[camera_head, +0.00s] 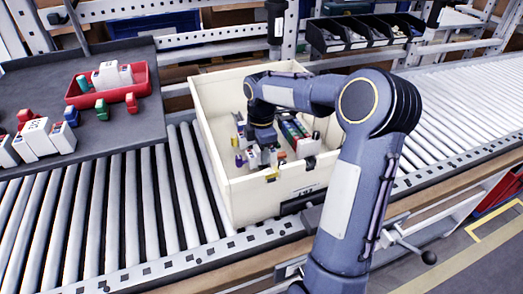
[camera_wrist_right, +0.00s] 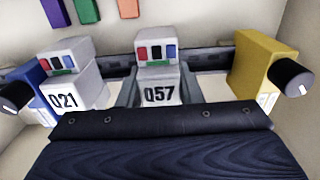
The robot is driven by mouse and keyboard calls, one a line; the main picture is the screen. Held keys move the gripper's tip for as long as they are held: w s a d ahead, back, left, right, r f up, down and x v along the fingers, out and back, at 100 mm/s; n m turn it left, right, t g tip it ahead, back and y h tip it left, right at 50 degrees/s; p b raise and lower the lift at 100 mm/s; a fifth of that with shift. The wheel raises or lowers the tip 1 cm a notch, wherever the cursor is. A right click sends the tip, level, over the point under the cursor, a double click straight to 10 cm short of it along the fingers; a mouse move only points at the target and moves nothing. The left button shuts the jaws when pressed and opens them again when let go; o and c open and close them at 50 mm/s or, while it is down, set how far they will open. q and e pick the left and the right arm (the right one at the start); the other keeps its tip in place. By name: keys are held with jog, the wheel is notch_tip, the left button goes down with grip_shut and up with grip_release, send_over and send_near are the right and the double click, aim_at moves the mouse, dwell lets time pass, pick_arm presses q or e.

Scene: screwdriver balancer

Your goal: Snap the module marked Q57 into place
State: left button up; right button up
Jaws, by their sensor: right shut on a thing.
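A pale grey module (camera_wrist_right: 158,94) with a black label that looks like Q57 or 057 stands in the middle of the right wrist view. It has red, blue and dark patches on its upper face. My right gripper (camera_head: 264,156) is down inside the cream crate (camera_head: 228,188), and its fingers are shut on this module from both sides. A dark rail (camera_wrist_right: 215,57) runs behind it; whether the module is seated on it, I cannot tell. The module's base is hidden by my gripper body. My left gripper is not in view.
A module marked 021 (camera_wrist_right: 66,88) stands left of the held one, and a yellow block (camera_wrist_right: 252,72) stands to its right. Black knobs (camera_wrist_right: 293,77) sit near both sides. A grey tray (camera_head: 140,125) holds a red bin (camera_head: 84,101) and several loose modules.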

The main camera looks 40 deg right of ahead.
dwell(0.3)
jog(key=o, duration=1.2)
jog(key=shift+c, duration=0.2)
jog(key=shift+r, duration=0.1)
notch_tip(320, 180, up, 8)
jog(key=shift+f+p, duration=0.2)
jog(key=shift+p, duration=0.55)
notch_tip(320, 180, up, 12)
jog(key=p, duration=1.1)
jog(key=shift+p, duration=0.3)
